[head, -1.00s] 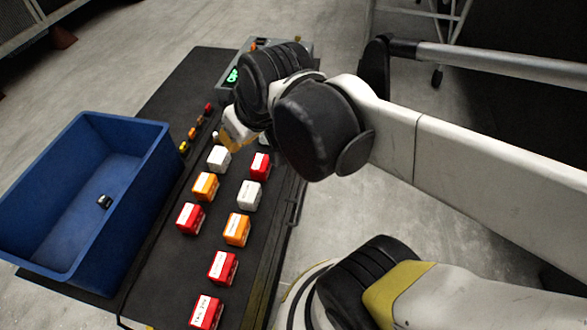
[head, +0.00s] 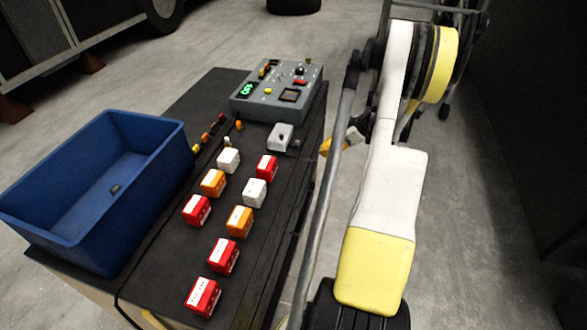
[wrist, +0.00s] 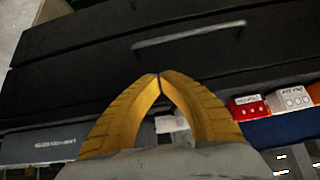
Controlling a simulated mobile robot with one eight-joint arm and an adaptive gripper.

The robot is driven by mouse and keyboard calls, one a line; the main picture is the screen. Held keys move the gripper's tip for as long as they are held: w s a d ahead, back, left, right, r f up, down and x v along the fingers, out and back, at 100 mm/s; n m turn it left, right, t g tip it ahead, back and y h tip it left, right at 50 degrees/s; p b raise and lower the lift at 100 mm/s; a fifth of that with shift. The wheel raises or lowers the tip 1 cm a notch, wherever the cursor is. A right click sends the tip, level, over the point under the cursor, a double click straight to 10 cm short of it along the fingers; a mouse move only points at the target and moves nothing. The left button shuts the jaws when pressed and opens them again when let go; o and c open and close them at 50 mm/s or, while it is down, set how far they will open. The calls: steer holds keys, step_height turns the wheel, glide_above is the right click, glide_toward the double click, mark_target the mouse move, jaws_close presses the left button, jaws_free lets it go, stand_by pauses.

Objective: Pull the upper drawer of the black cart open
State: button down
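The black cart (head: 168,240) stands left of my arm in the head view, its drawer side facing right and seen at a steep angle. In the wrist view its black front (wrist: 75,55) fills the upper part, tilted, with the cart-top things showing below it. A grey bar handle (wrist: 190,36) crosses one drawer panel; I cannot tell for sure which drawer it belongs to. No drawer stands visibly open. My gripper's yellow fingers (wrist: 160,76) meet at the tips, empty, apart from the handle. In the head view my gripper (head: 326,148) is beside the cart's right side, partly hidden by my arm.
On the cart top are a blue bin (head: 60,180), several red, orange and white blocks (head: 240,220), a grey control box (head: 275,92) and a small grey switch box (head: 281,137). Bare floor (head: 420,270) lies right of the cart. A wheeled frame stands behind my arm.

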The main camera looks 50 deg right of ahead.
steer(key=s+f, duration=0.1)
steer(key=b, duration=0.4)
glide_toward(303, 169)
steer(key=x, duration=0.3)
steer(key=a+x, duration=0.1)
steer(key=x, duration=0.2)
steer(key=shift+w+r, duration=0.1)
steer(key=shift+w, duration=0.05)
steer(key=shift+d, duration=0.1)
